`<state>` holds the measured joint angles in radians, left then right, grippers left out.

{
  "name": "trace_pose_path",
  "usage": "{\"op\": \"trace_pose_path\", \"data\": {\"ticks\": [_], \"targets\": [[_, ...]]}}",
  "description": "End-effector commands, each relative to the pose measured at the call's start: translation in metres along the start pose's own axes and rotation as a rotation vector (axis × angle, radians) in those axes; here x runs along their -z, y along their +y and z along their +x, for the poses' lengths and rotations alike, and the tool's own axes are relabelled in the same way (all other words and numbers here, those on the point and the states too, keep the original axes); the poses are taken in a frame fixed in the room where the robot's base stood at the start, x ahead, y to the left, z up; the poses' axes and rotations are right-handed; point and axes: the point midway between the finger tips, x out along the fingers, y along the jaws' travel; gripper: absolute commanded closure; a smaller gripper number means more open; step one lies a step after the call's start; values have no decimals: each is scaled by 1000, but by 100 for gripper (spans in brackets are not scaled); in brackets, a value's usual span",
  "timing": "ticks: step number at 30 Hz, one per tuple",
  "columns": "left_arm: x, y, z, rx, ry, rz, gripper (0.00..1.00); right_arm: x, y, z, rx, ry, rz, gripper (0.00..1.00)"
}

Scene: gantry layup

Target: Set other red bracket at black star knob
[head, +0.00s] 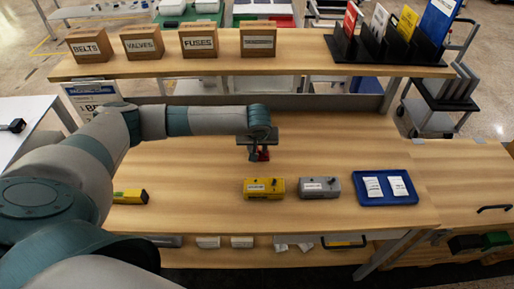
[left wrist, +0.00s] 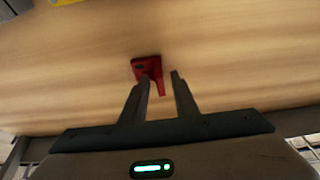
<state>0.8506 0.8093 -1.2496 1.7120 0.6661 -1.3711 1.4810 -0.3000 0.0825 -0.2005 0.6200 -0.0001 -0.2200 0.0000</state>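A red bracket (head: 263,155) lies on the wooden bench, partly hidden under my left gripper (head: 259,151) in the head view. In the left wrist view the red bracket (left wrist: 146,68) shows a flat plate and a narrow leg. My left gripper (left wrist: 161,76) has its fingers apart around that leg, with a gap on the right side. Dark knobs show on the yellow box (head: 257,189) and the grey box (head: 313,188); they are too small to tell whether either is star-shaped. My right gripper is not in view.
A blue tray (head: 361,199) with white cards lies at the right. Another yellow item (head: 130,197) is at the left. The raised shelf (head: 300,68) behind holds cardboard boxes and a black rack (head: 345,48). Bare bench lies between the left yellow item and the yellow box.

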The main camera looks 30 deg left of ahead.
Motion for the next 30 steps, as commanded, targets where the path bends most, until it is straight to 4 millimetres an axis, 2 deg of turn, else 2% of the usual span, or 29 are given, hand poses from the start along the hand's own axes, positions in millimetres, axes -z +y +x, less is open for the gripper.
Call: {"op": "trace_pose_path", "data": {"ticks": [8,14,30], "targets": [[2,0,-3,0,1,0,73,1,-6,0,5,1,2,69],[1,0,-18,-2,0,-1,73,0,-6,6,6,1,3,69],[1,1,-107,-3,1,0,73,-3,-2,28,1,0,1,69]]}}
